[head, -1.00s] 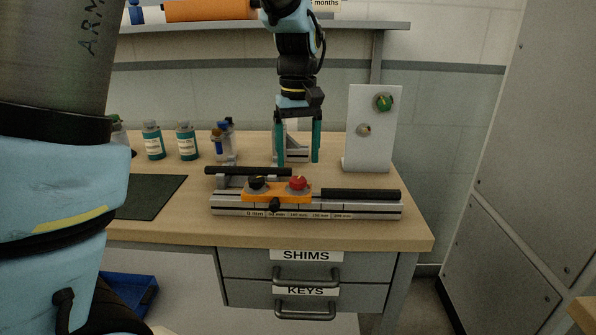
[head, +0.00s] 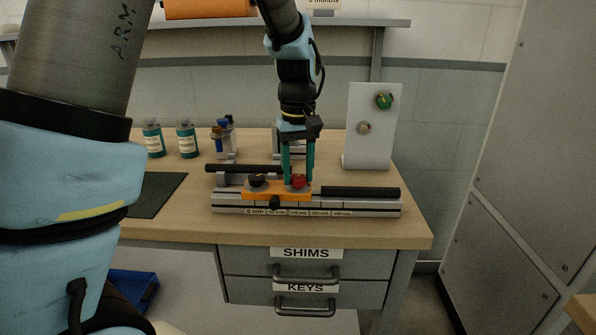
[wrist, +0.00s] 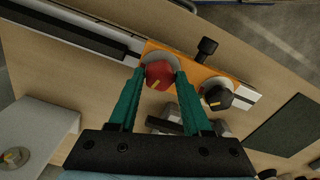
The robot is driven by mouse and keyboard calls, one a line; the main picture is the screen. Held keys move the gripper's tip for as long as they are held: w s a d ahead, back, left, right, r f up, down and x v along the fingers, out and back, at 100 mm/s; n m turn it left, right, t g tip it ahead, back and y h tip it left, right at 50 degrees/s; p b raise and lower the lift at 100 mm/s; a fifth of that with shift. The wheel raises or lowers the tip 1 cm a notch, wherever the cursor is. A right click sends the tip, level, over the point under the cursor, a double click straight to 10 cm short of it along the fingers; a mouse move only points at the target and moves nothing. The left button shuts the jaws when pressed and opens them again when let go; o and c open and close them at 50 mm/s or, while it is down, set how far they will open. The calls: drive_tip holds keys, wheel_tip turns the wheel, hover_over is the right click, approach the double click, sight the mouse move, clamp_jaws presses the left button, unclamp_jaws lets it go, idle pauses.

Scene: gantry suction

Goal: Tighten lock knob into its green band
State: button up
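The orange carriage (head: 276,196) sits on the grey rail and carries a red knob (head: 299,181), a black knob (head: 258,180) and a small black front knob (head: 275,203). None is labelled as the lock knob, and I cannot make out a green band on the carriage. My gripper (head: 298,182) points down with its teal fingers on either side of the red knob. In the wrist view the red knob (wrist: 159,74) lies between the fingertips (wrist: 161,74), with hardly any gap at either side. The black knob (wrist: 217,97) stands clear to the right.
A white panel (head: 374,150) with a green dial (head: 384,101) stands behind at the right. Teal bottles (head: 187,142) and a dark mat (head: 157,195) are to the left.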

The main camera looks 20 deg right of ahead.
sight(298, 176)
clamp_jaws()
drive_tip(key=shift+r+m+p, duration=0.1)
drive_tip(key=shift+m+p, duration=0.25)
drive_tip(key=shift+m, duration=0.75)
drive_tip(key=m, duration=0.3)
drive_tip(key=o, duration=0.6)
unclamp_jaws()
drive_tip(key=shift+c, duration=0.2)
wheel_tip(298, 176, up, 11)
drive_tip(key=shift+f+b, duration=0.2)
drive_tip(key=shift+b, duration=0.25)
